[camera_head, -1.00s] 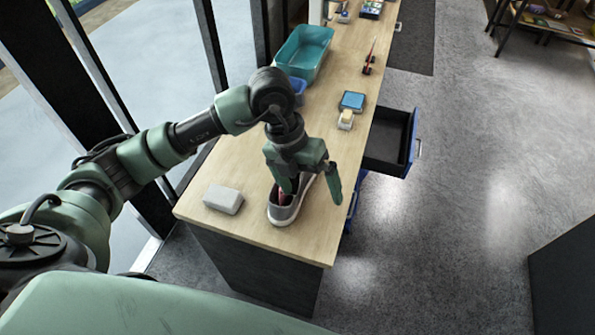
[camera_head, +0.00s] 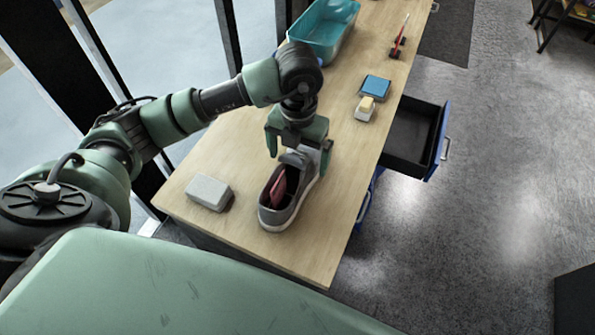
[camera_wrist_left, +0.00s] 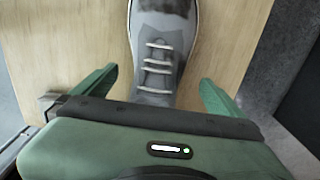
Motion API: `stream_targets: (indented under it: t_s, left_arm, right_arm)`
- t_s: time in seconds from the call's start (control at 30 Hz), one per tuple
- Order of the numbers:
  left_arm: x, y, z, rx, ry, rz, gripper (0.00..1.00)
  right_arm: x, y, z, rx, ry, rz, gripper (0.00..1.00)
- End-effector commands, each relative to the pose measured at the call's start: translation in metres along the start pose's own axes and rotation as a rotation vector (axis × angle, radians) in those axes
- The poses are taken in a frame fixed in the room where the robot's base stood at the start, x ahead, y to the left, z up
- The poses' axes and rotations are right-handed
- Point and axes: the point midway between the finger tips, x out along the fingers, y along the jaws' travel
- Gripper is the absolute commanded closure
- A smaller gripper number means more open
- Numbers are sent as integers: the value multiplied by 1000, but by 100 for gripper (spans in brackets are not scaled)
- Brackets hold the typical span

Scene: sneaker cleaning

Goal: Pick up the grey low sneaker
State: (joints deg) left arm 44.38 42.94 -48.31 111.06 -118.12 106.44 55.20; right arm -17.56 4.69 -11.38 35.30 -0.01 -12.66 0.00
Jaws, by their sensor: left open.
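The grey low sneaker (camera_head: 296,212) stands upright on the wooden bench near its front end, with its heel toward me. A pinkish-red thing (camera_head: 278,188) sits inside its opening. My left gripper (camera_head: 299,153) is open above the sneaker's front part, its fingers to either side of it. In the left wrist view the laced upper of the sneaker (camera_wrist_left: 157,60) lies between the two spread fingers of the gripper (camera_wrist_left: 158,85), with a gap on each side. I cannot tell how high the fingertips are above the bench. My right gripper is not in view.
A whitish block (camera_head: 208,190) lies left of the sneaker. A blue-topped pad (camera_head: 375,85) and a small cream-topped item (camera_head: 366,106) lie farther back. A teal tub (camera_head: 350,35) stands behind. An open drawer (camera_head: 441,145) juts out at the right.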

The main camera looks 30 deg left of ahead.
Motion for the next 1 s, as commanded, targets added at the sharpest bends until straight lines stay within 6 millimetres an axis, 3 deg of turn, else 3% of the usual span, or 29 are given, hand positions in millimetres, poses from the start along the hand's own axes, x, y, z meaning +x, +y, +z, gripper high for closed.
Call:
stream_targets:
  t_s: [0.4,0.7,0.73,0.9,1.0]
  left_arm:
    - [53,4,-1,-1,3,0,0]
    - [61,4,0,1,0,0,0]
    - [61,4,0,1,0,0,3]
    - [61,4,0,0,0,0,50]
    - [60,4,0,0,-2,-1,73]
  right_arm:
    - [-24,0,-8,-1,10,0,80]
    - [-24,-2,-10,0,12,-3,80]
    - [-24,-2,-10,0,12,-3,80]
    - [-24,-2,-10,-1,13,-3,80]
    - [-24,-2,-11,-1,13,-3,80]
